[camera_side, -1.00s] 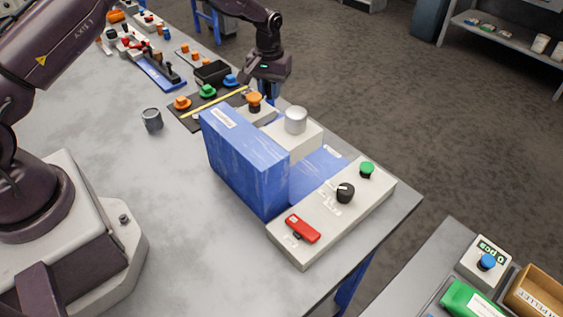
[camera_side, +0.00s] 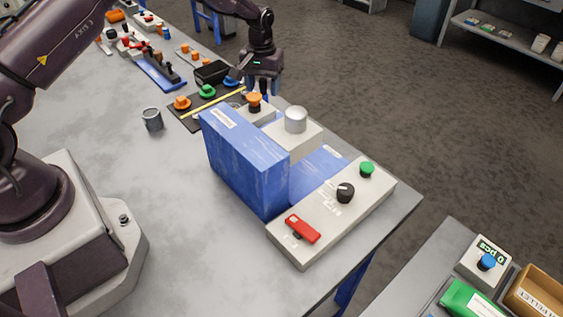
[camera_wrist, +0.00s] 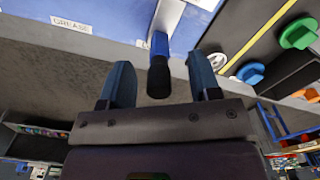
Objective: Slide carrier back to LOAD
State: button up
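My gripper (camera_side: 256,86) is at the far edge of the bench, behind the orange button (camera_side: 253,101) in the side view. In the wrist view my gripper (camera_wrist: 161,82) has its two blue-grey fingers apart. A handle (camera_wrist: 158,76) with a black grip and blue shaft lies between the fingers in that view, with gaps on both sides. I cannot tell whether it is at finger depth. I cannot clearly identify the carrier or a LOAD mark. A tall blue housing (camera_side: 240,160) stands beside a pale block with a grey cylinder (camera_side: 296,120).
A control panel (camera_side: 325,225) has a green button, a black knob and a red switch. A dark board (camera_side: 183,121) with coloured knobs and a yellow stripe lies left of my gripper. A grey cup (camera_side: 152,120) stands nearby.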

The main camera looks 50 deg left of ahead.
jog(key=shift+r, duration=0.2)
dwell(0.4)
jog(key=shift+r, duration=3.9)
jog(key=shift+f, duration=0.15)
jog(key=s+d+r+m+t, duration=0.2)
jog(key=s+r, duration=0.4)
jog(key=s, duration=0.4)
jog(key=s+d+r+m+t, duration=0.1)
jog(key=s+d+r, duration=0.4)
jog(key=s, duration=0.6)
jog(key=s+d+r+m+t, duration=0.2)
jog(key=s+d+r+m, duration=0.1)
jog(key=s+r, duration=0.6)
jog(key=shift+s+d+t, duration=0.3)
jog(key=shift+s+d, duration=0.15)
jog(key=shift+s, duration=0.8)
